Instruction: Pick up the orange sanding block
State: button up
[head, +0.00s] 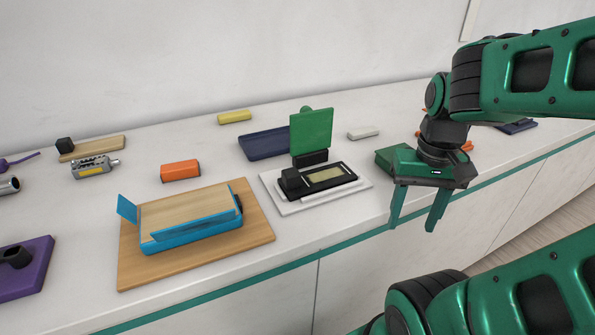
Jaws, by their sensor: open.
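The orange sanding block (180,171) is a small orange bar with a dark right end. It lies on the white counter left of the middle of the head view, behind the blue device on its wooden board. My gripper (413,222) is green, with two fingers pointing down and apart. It is open and empty near the counter's front edge, well to the right of the orange block. Nothing hides the block.
A blue device (195,240) on a wooden board (262,232) stands in front of the block. Right of it, a white base (290,208) carries a black device beside a tall green panel (311,131). A silver tool (93,167) lies left of the block. A yellow block (235,117) lies behind. Bare counter surrounds the block.

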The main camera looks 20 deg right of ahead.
aim_at(184, 170)
jog(key=z, duration=0.95)
jog(key=k, duration=1.65)
jog(key=u, duration=0.95)
jog(key=i, duration=1)
